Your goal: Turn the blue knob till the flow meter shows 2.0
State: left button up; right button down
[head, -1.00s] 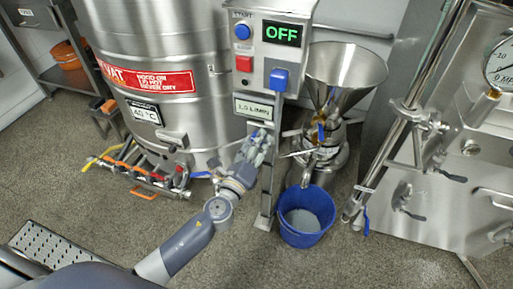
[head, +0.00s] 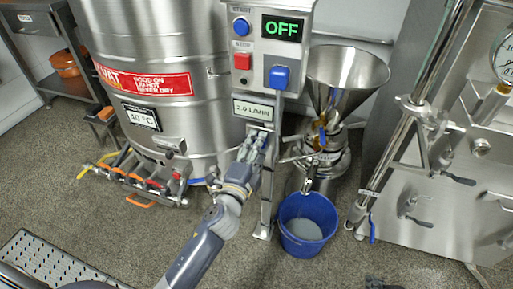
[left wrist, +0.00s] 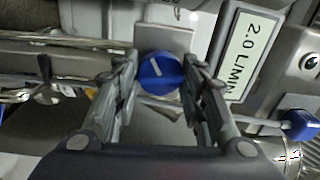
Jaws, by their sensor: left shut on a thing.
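The flow meter (head: 253,109) is a small display below the control box, and it reads 2.0 L/MIN. It also shows, turned on its side, in the left wrist view (left wrist: 247,52). The blue knob (left wrist: 158,73) with a white pointer line sits on a metal plate beside the meter in the left wrist view. My left gripper (left wrist: 160,78) is shut on the blue knob, one finger on each side. In the head view my left gripper (head: 257,140) is just under the meter and hides the knob.
The control box (head: 270,55) has a green OFF display, a blue button, a red button and a blue switch. A steel funnel mill (head: 345,75) and a blue bucket (head: 306,222) stand to the right. A steel vat (head: 155,60) is at the left.

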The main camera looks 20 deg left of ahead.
pick_arm(q)
jog(key=shift+n, duration=0.5)
pick_arm(e)
jog(key=shift+w+a+r, duration=0.1)
jog(key=shift+w+r, duration=0.05)
jog(key=shift+w, duration=0.2)
jog(key=shift+t, duration=0.3)
pick_arm(q)
jog(key=o, duration=1.1)
jog(key=shift+c, duration=0.2)
jog(key=s, duration=1.2)
jog(key=shift+a+f, duration=0.25)
jog(key=shift+f, duration=0.15)
